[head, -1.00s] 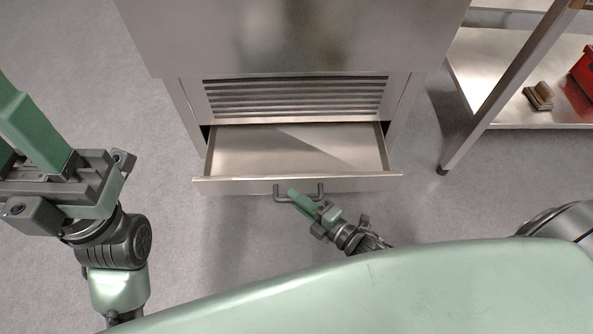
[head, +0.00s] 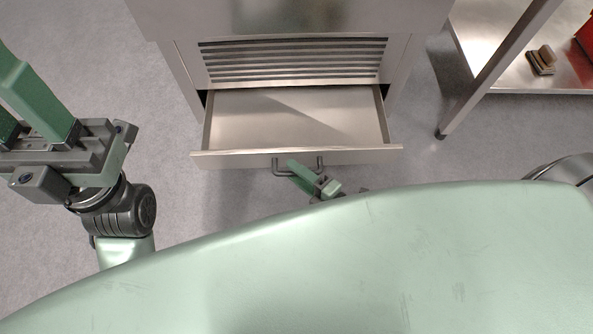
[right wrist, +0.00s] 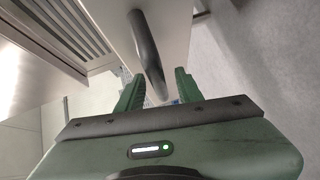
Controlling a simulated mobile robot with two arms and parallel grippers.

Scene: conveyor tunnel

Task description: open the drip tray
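The drip tray (head: 290,158) is a shallow steel drawer standing well out from under the vented steel housing. Its inside is empty. A dark bar handle (head: 283,172) sits on its front panel and also shows in the right wrist view (right wrist: 147,45). My right gripper (head: 298,170) is at this handle. In the right wrist view its green fingers (right wrist: 158,80) are apart, with the bar running between them and space beside it. My left gripper (head: 14,105) is at the left, away from the tray, its fingers apart and empty; one is cut by the picture edge.
The housing with its slotted vent (head: 290,60) stands behind the tray. A steel rack (head: 520,75) with a leg near the tray is at the right, holding a brush-like block (head: 541,61) and a red object. Grey floor is clear on both sides of the tray.

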